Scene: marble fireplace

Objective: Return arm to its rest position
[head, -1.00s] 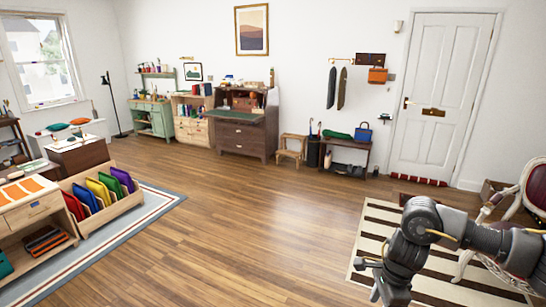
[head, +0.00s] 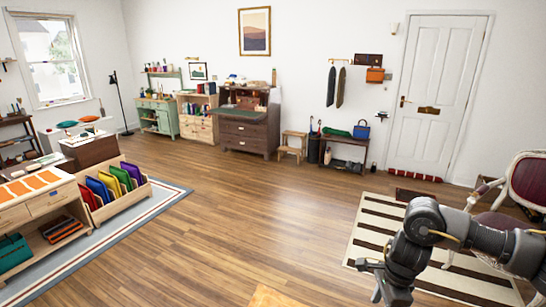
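My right arm comes in from the right edge, bent at the elbow, over the striped rug. Its gripper (head: 374,280) is near the bottom edge. One finger-like part points left and another part runs down out of the picture, so I cannot tell if it is open or shut. Nothing held shows there. My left gripper is not in view.
A red-and-white chair (head: 520,185) stands behind my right arm. A striped rug (head: 370,235) lies below it. A wooden crate of colourful folders (head: 140,198) is at the left. An orange-brown surface (head: 272,297) shows at the bottom edge. The middle floor is clear.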

